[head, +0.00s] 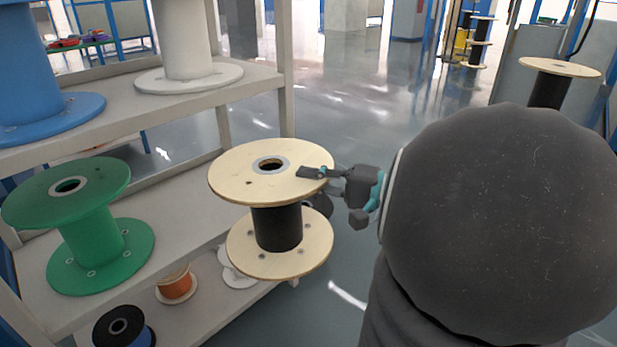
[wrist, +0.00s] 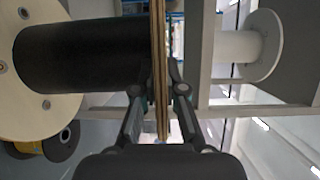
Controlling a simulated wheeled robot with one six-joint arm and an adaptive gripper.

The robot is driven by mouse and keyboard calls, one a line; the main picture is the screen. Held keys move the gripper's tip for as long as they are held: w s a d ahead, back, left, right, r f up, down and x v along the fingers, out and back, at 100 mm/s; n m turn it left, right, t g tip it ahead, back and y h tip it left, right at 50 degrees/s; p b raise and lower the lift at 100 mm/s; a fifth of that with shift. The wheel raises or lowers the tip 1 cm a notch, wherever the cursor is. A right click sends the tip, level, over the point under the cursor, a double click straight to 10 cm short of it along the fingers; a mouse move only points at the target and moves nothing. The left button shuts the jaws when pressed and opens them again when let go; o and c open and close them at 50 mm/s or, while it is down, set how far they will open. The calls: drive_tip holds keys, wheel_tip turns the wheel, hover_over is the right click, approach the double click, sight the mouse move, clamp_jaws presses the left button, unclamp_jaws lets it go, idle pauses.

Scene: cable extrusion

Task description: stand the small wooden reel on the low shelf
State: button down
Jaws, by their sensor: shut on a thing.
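The wooden reel (head: 278,228) has pale wooden flanges and a black wound core. It is upright in the head view, in front of the right end of the shelving. My gripper (head: 318,173) is shut on the right rim of its upper flange. In the wrist view the flange edge (wrist: 160,50) runs between the two fingers (wrist: 159,92), with the black core (wrist: 80,55) to its left. The shelf board with the green reel (head: 165,200) lies left of the wooden reel. The lower flange overlaps the board's edge in the picture; I cannot tell whether they touch.
A green reel (head: 95,240) stands on the left of that board. Blue (head: 30,85) and white (head: 185,55) reels stand on the board above. Below are orange (head: 174,284) and black (head: 120,328) reels. A shelf post (head: 286,70) rises behind the wooden reel.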

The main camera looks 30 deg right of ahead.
sight(261, 153)
drive_tip(key=shift+w+a+p, duration=0.55)
drive_tip(key=shift+w+a, duration=0.2)
drive_tip(key=shift+w, duration=1.55)
drive_tip(key=shift+w+a+p, duration=0.55)
drive_tip(key=shift+w+a, duration=0.2)
drive_tip(key=shift+w, duration=1.55)
drive_tip(key=shift+w+a+p, duration=0.55)
drive_tip(key=shift+w+a, duration=0.2)
drive_tip(key=shift+w, duration=1.55)
drive_tip(key=w+a+f+p, duration=0.2)
drive_tip(key=w+a+p, duration=0.1)
drive_tip(key=w, duration=1)
drive_tip(key=shift+a+f, duration=0.2)
drive_tip(key=shift+a, duration=0.45)
drive_tip(key=shift+f+b, duration=0.45)
drive_tip(key=shift+b, duration=0.3)
drive_tip(key=c, duration=1.2)
unclamp_jaws()
drive_tip(key=v, duration=1.2)
